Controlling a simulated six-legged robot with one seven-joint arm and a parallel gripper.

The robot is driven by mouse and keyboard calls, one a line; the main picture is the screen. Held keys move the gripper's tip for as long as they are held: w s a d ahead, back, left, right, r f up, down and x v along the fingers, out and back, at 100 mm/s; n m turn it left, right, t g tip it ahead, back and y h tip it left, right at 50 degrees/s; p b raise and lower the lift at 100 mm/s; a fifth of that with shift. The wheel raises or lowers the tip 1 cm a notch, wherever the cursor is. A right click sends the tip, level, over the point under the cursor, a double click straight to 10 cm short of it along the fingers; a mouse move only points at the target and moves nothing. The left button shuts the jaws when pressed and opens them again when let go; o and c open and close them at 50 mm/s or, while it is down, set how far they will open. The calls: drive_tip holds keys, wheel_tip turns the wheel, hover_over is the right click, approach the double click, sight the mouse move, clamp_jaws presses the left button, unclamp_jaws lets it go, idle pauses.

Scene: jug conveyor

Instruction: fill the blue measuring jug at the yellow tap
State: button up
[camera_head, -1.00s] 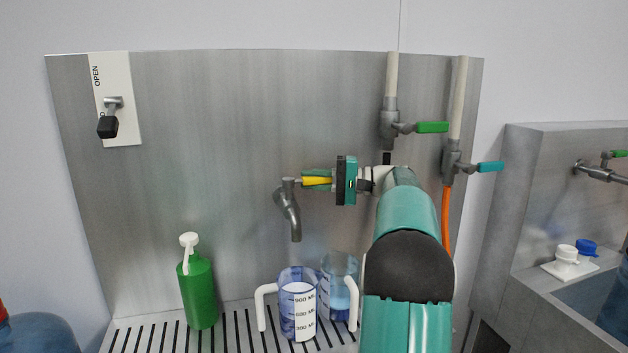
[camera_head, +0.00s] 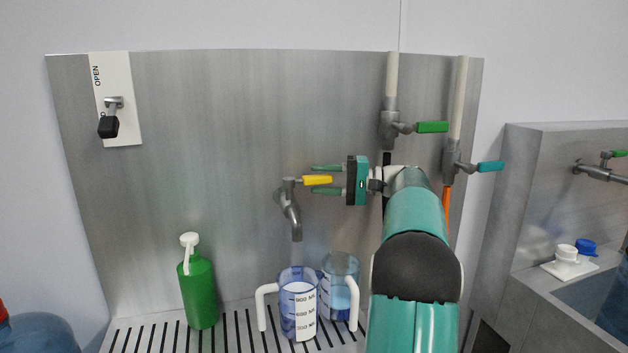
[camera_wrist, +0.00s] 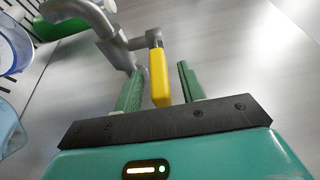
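The yellow tap lever (camera_head: 317,180) points sideways to the right from the grey tap (camera_head: 291,208). My gripper (camera_head: 326,180) is open, with its green fingers apart on both sides of the lever's end. In the wrist view, the yellow lever (camera_wrist: 159,78) stands between the fingers with a gap to the right finger; it lies close to the left one. The blue measuring jug (camera_head: 285,315), with a white scale label, stands upright below the spout. No stream shows at the spout, and I cannot tell the jug's water level.
A lighter blue jug (camera_head: 341,268) with blue liquid stands close behind the front jug. A green pump bottle (camera_head: 199,290) stands left on the slotted grate (camera_head: 235,338). Green (camera_head: 432,127) and teal (camera_head: 490,166) valve levers are at upper right. A sink (camera_head: 545,275) is farther right.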

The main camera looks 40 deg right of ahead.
drive_tip(key=v, duration=1.1)
drive_tip(key=shift+s, duration=0.2)
drive_tip(key=shift+d+r, duration=0.1)
drive_tip(key=shift+d, duration=0.05)
